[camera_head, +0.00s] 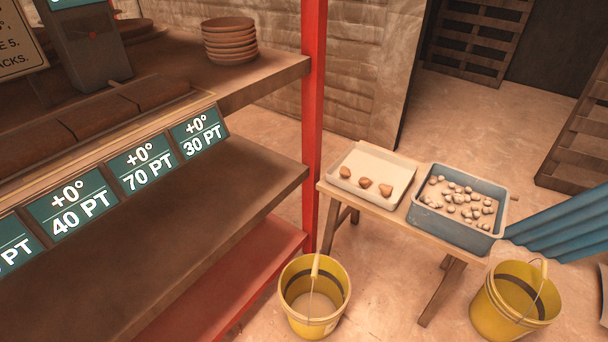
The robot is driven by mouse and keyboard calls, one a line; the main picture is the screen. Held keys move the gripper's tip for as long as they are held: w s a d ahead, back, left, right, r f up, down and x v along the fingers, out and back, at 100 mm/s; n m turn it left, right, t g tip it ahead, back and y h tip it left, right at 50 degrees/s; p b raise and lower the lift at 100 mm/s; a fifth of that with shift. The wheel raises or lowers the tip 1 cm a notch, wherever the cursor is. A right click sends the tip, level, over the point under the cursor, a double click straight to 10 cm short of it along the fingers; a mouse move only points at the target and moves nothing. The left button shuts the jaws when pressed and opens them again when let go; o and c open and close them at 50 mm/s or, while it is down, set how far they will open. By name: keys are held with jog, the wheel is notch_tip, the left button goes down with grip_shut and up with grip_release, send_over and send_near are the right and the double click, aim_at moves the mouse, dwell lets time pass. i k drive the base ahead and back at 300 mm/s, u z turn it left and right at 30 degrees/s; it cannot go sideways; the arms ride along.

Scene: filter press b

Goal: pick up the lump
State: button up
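Three orange-brown lumps lie apart in a shallow white tray (385,163) on a small wooden table. They are a left lump (345,172), a middle lump (365,183) and a right lump (386,190). To the right of the tray, a blue-grey bin (455,232) holds several smaller pale lumps (459,197). I cannot tell from this view which lump is the task's. My gripper is not in view.
A shelf unit with a red post (314,110) stands left of the table (400,214). One yellow bucket (315,318) stands in front of the table, another bucket (497,318) at right. A blue ribbed thing (565,228) juts in at right. Brown dishes (230,42) are stacked on the upper shelf.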

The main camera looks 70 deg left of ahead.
aim_at(345, 172)
jog(key=u, duration=0.8)
jog(key=i, duration=1.55)
jog(key=u, duration=1.75)
